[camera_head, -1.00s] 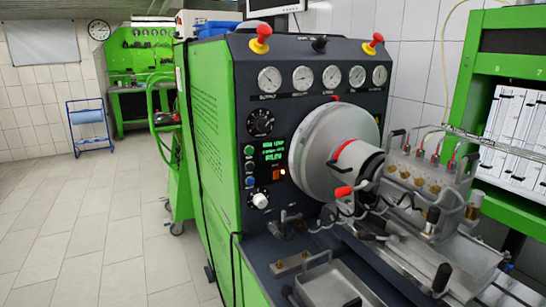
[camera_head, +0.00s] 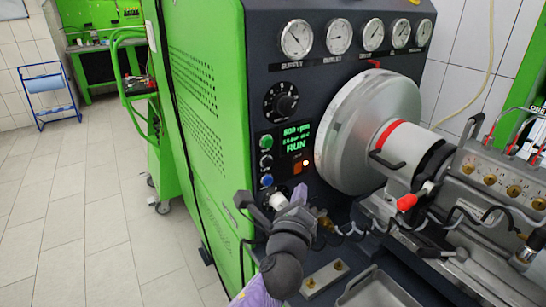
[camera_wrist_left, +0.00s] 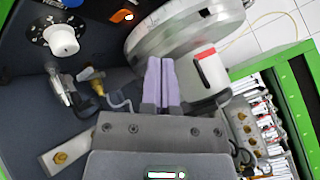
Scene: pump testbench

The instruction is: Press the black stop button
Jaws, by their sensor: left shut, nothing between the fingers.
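The black stop button (camera_head: 266,161) is on the dark front panel, between a green button (camera_head: 266,141) above and a blue button (camera_head: 267,180) below. It is not seen in the wrist view. My left gripper (camera_head: 301,190) is low in front of the panel, below and to the right of the black button and apart from it. Its lilac fingers also show in the wrist view (camera_wrist_left: 160,62), shut together with nothing between them. My right gripper is not in view.
The lit display (camera_head: 296,139) reads RUN, beside the buttons. A white knob (camera_head: 278,201) is beside my left gripper. A large metal drum (camera_head: 362,130) and a pump with a red-tipped lever (camera_head: 406,202) stand to the right. A metal tray (camera_head: 375,290) lies below.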

